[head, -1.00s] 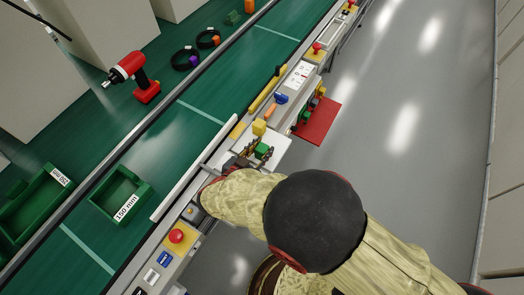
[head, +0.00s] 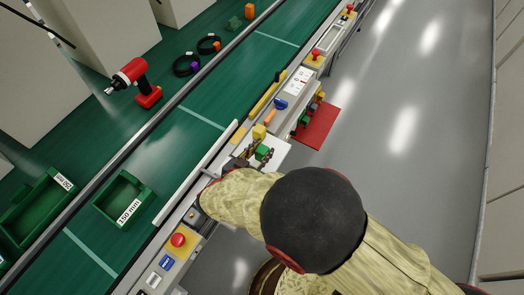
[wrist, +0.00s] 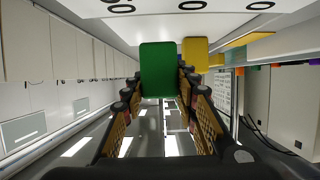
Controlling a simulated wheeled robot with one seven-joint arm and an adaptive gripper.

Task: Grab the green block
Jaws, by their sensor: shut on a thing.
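The green block (head: 262,152) is between the fingers of my gripper (head: 259,158), over the white surface beside the conveyor. In the wrist view the green block (wrist: 159,70) fills the space between the two fingertips (wrist: 158,88), which are shut on it. A yellow block (head: 259,132) stands just beyond it, and it also shows in the wrist view (wrist: 195,54) to the right of the green block. In the head view my forearm hides part of the gripper.
A red tray (head: 318,127) with several coloured blocks along its edge lies to the right. Green bins (head: 123,198) and a red drill (head: 137,82) are on the left. A red button (head: 178,240) is near the front. The grey floor at right is clear.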

